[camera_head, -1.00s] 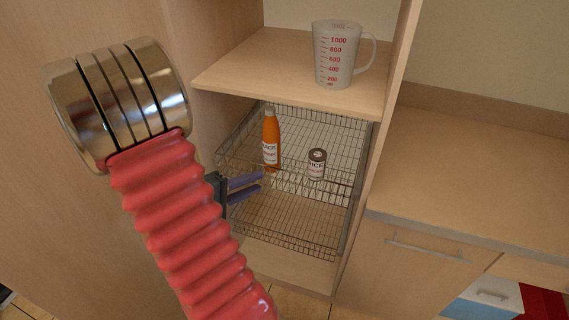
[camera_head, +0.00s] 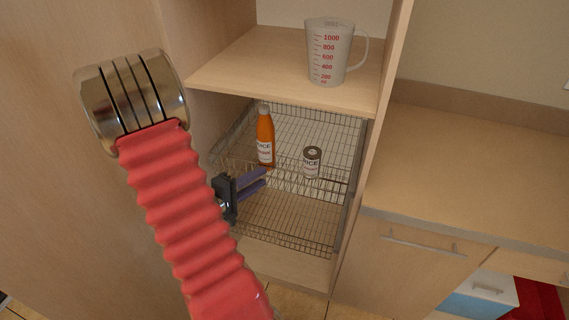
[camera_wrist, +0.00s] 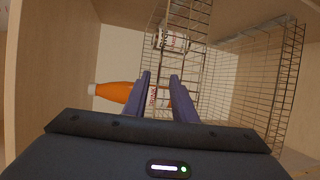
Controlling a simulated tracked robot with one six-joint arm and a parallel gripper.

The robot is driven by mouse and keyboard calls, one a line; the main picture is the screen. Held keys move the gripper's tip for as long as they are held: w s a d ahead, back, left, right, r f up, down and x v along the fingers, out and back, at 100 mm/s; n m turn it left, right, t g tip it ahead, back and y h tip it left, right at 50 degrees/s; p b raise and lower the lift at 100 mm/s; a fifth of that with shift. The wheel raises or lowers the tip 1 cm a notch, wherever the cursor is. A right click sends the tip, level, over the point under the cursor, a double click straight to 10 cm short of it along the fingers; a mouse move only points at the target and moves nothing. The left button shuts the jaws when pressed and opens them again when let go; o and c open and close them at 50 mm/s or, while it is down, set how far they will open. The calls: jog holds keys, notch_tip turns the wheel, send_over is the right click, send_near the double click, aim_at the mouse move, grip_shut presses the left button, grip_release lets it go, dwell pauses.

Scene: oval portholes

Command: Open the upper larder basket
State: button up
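The upper larder basket (camera_head: 336,124) is a wire basket inside the cabinet, under a wooden shelf. It holds an orange bottle (camera_head: 265,138) at its left and a small can (camera_head: 312,161) to the right. My gripper (camera_head: 266,179) is at the left part of the upper basket's front edge. Its two purple fingers point at the wires. In the wrist view my gripper (camera_wrist: 160,85) has its fingers apart, with basket wires and the bottle and can beyond them. Whether a wire lies between the fingers or behind them is hard to tell.
A lower wire basket (camera_head: 290,222) sits beneath. A measuring jug (camera_head: 333,52) stands on the wooden shelf (camera_head: 270,62) above. The cabinet's side panel (camera_head: 385,120) borders the baskets, with a counter (camera_head: 470,170) to the right. A tall wooden panel (camera_head: 60,190) stands at the left.

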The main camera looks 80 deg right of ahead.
jog(key=x, duration=1.2)
jog(key=shift+s+d+f, duration=0.15)
jog(key=shift+d, duration=0.05)
jog(key=c, duration=0.6)
grip_shut()
jog(key=shift+a+f, duration=0.1)
jog(key=shift+f, duration=0.05)
dwell(0.5)
